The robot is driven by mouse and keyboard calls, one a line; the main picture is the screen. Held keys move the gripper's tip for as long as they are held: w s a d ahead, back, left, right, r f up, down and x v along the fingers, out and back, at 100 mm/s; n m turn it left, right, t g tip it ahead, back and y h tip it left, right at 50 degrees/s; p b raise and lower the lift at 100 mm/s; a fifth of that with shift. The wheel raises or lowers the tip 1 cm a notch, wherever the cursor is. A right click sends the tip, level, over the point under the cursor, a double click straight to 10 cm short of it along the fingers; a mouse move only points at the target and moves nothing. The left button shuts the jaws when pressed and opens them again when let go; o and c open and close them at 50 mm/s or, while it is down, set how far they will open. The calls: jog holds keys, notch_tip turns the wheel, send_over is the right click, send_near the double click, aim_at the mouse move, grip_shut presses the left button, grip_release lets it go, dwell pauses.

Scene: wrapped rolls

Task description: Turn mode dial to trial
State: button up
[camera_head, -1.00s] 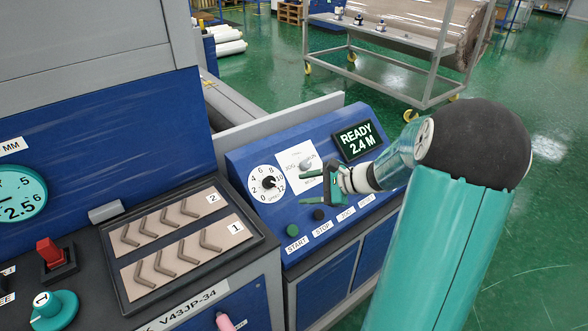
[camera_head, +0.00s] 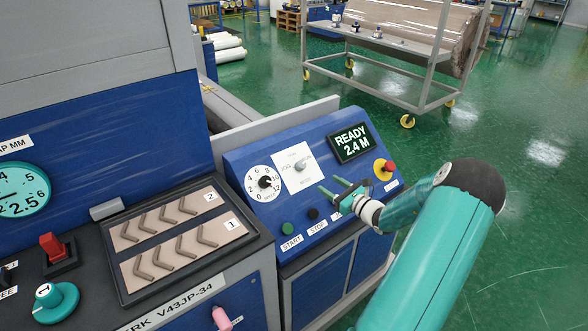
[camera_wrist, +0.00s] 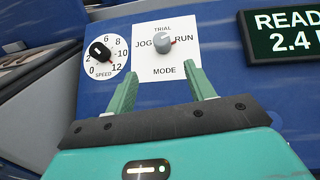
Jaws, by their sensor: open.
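The mode dial (camera_wrist: 164,40) is a small grey knob on a white plate marked JOG, TRIAL at the top and RUN. Its red mark faces right, towards RUN. In the head view the dial (camera_head: 300,166) sits on the sloped blue panel (camera_head: 238,154), in plain sight. My gripper (camera_head: 331,185) is open and empty, in front of the panel, below and right of the dial in the picture. In the wrist view its two green fingers (camera_wrist: 162,78) are spread apart below the dial, one towards each side of the plate, not touching the knob.
The speed dial (camera_head: 264,182) is left of the mode plate. The READY 2.4 M display (camera_head: 351,143) and a red button on yellow (camera_head: 386,168) are to the right. Start (camera_head: 288,228) and stop (camera_head: 312,214) buttons lie below. A wheeled rack (camera_head: 385,75) stands behind.

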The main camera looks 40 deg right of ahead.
aim_at(304, 166)
jog(key=w, duration=1.3)
jog(key=shift+w+d+f, duration=0.1)
jog(key=shift+w+d, duration=0.25)
jog(key=c, duration=1)
